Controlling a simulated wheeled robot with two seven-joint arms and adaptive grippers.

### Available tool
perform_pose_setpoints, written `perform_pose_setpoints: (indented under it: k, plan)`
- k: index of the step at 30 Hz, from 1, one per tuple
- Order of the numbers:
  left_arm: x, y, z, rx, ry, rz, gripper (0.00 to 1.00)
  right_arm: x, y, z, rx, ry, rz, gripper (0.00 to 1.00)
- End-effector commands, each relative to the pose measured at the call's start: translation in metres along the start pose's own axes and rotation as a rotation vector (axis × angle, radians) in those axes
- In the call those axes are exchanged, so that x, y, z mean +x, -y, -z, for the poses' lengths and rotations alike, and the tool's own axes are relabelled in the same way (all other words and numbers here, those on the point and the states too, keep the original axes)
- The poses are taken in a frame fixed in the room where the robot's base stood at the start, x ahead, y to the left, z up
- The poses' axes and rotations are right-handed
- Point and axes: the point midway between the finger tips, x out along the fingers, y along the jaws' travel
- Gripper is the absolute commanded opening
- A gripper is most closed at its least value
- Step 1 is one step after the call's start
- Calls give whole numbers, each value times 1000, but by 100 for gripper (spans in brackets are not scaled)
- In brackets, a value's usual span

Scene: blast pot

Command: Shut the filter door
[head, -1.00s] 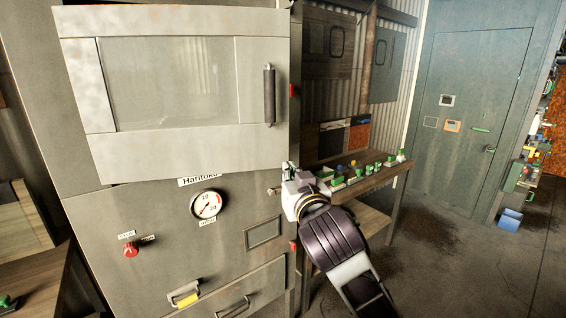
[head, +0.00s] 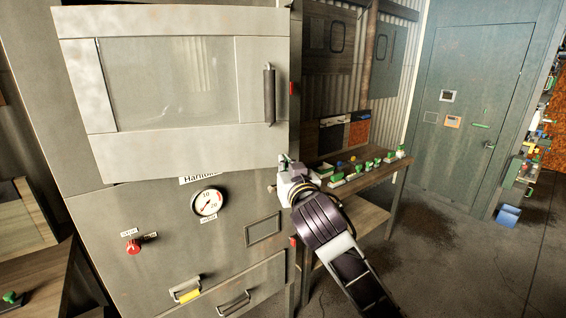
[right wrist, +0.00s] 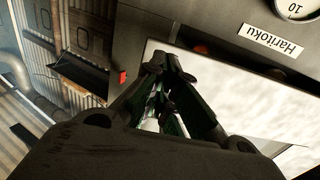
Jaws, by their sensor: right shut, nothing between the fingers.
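A large pale door (head: 182,148) with a glass window covers the upper front of a grey cabinet. Its dark upright handle (head: 269,95) is on the right side. The door seems to stand out from the cabinet face, as if ajar; no label names it as the filter door. My right gripper (head: 284,160) is shut and empty, just below and right of the door's lower right corner. In the right wrist view its fingers (right wrist: 163,65) overlap the pale door surface (right wrist: 235,100); contact cannot be told. My left gripper is out of view.
The cabinet carries a pressure gauge (head: 208,202), a red knob (head: 133,247) and a lower panel with a handle (head: 233,303). A wooden bench (head: 372,178) with several small green items stands to the right. Open floor (head: 440,250) lies beyond it.

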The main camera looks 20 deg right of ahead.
Motion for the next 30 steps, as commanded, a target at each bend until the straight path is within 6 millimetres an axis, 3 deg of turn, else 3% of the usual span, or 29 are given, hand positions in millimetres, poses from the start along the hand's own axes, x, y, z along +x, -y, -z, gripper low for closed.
perform_pose_setpoints:
  k: [15, 30]
  plan:
    - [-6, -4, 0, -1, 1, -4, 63, 25, 0, 0, -1, 0, 1, 0]
    - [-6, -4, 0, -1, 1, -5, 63, 27, 0, 0, 0, 0, 1, 0]
